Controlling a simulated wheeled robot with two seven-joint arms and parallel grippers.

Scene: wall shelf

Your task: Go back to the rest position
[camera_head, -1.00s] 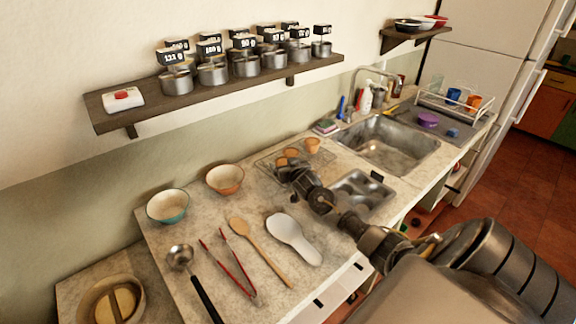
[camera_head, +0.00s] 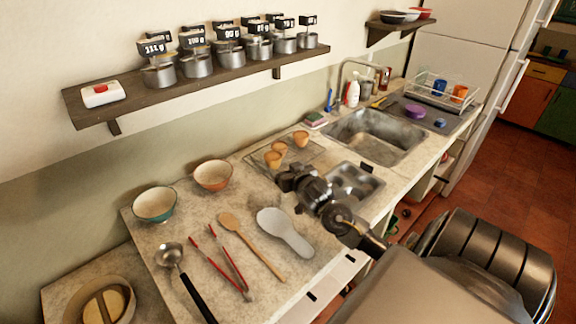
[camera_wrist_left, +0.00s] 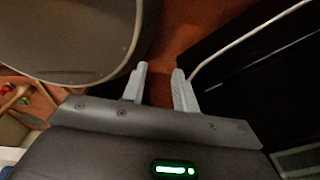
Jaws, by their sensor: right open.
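My right gripper (camera_head: 282,176) shows in the head view at the end of my dark right arm. It hangs above the counter (camera_head: 330,225), between the wire rack (camera_head: 313,154) and the white spoon rest (camera_head: 284,232), and I see nothing held in it. It is open, though its fingers are small and dark here. My left gripper (camera_wrist_left: 160,88) shows only in the left wrist view. Its two pale fingers are apart with nothing between them, over reddish floor.
Bowls (camera_head: 212,175), tongs (camera_head: 232,262), a wooden spoon (camera_head: 250,245) and a ladle (camera_head: 170,256) lie left. The shelf (camera_head: 150,99) holds labelled canisters. The sink (camera_head: 375,137) is behind.

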